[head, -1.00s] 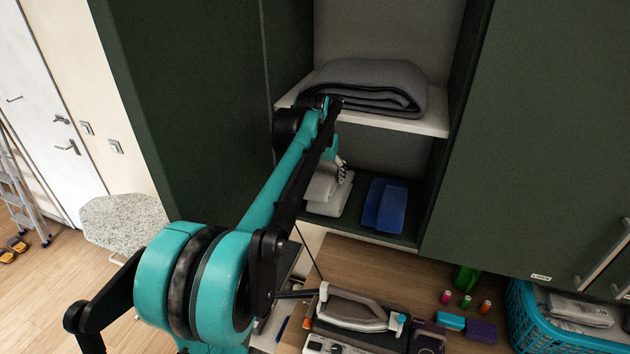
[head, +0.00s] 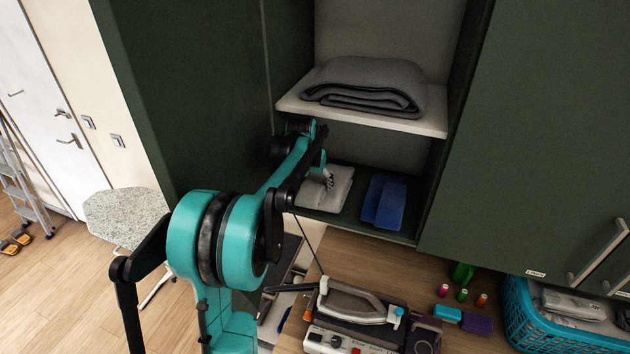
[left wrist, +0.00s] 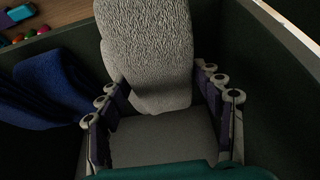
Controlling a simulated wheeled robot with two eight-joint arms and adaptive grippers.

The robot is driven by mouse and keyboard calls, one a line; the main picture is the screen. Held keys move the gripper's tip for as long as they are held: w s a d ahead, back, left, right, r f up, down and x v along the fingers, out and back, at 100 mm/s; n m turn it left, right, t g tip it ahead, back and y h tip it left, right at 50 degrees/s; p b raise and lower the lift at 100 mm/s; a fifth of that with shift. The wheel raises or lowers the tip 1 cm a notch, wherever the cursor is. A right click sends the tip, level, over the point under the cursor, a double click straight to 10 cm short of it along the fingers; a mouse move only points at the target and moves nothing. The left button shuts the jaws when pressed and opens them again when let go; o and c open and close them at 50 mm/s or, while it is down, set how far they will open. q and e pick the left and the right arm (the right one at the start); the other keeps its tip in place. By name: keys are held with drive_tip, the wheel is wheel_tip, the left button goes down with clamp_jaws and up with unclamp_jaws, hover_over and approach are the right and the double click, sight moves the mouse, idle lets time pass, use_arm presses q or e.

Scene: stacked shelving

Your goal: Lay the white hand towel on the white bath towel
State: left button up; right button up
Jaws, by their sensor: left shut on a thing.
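My left gripper (head: 327,180) is inside the lower shelf compartment, over the left side, at a pale towel stack (head: 340,192). In the left wrist view the white hand towel (left wrist: 150,50) is a thick, textured fold between the fingers (left wrist: 158,88), which are shut on it. Beneath its rounded end shows a smoother, shaded grey-white surface, apparently the white bath towel (left wrist: 165,142). The two pale towels are hard to tell apart in the head view, and I cannot tell whether they fully touch. My right gripper is not in view.
A blue towel stack (head: 384,203) lies to the right in the compartment. A folded grey blanket (head: 362,88) rests on the white shelf (head: 430,122) above. Below are an iron (head: 352,303), small spools and a turquoise basket (head: 525,320). Dark green cabinet panels flank the opening.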

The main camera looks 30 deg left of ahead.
use_arm(q)
drive_tip(key=shift+s+d+f, duration=0.1)
drive_tip(key=shift+f, duration=0.05)
drive_tip(key=o, duration=1.1)
drive_tip(key=shift+c, duration=0.2)
drive_tip(key=shift+o, duration=0.6)
